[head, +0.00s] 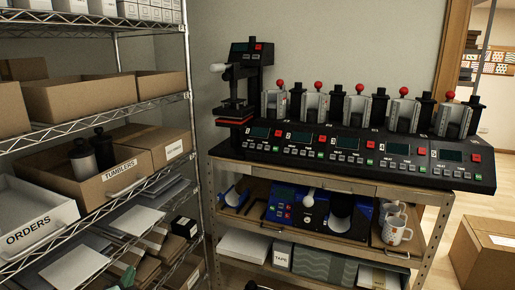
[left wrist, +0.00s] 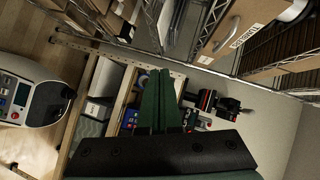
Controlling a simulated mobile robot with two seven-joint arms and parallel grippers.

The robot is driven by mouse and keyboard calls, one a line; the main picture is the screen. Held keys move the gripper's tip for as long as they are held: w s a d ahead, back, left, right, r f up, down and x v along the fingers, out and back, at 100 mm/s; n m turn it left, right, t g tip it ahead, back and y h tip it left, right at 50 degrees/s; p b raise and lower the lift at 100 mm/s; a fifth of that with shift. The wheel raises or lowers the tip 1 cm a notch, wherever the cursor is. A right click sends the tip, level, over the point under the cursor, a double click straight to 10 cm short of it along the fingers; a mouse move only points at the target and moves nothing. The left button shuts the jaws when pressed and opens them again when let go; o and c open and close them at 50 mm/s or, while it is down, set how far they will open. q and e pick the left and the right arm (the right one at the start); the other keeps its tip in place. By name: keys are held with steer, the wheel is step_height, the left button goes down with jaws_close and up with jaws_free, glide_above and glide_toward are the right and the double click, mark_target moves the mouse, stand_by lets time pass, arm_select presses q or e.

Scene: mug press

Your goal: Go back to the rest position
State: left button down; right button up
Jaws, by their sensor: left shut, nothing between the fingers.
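My left gripper (head: 128,276) shows only as a small dark green part at the bottom left of the head view, in front of the shelving rack. In the left wrist view its two green fingers (left wrist: 154,74) lie together, shut with nothing between them. The mug press station (head: 345,150) stands on the workbench, with several presses with red knobs in a row and a taller press (head: 238,90) at its left end. A white mug (head: 396,231) sits on the bench's shelf below. My right gripper is not seen.
A wire rack (head: 150,103) with cardboard boxes, a TUMBLERS box (head: 120,178) and a white ORDERS bin (head: 38,226) fills the left side. A blue mug press (head: 300,205) is on the bench's middle shelf. A cardboard box (head: 485,255) stands on the floor at right.

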arm_select(q)
steer(key=s+d+f+n+g+h, duration=0.35)
steer(key=s+d+f, duration=0.55)
steer(key=s+f, duration=0.45)
steer(key=s+d+f+n+g+h, duration=0.1)
steer(key=s+d+f+n, duration=0.2)
steer(key=s, duration=0.4)
steer(key=s+d+f+n+h, duration=0.2)
steer(key=s+d+f+n, duration=0.1)
steer(key=s, duration=0.5)
steer(key=shift+s+d+f+g, duration=0.35)
steer(key=shift+d+f, duration=0.1)
steer(key=shift+d, duration=0.7)
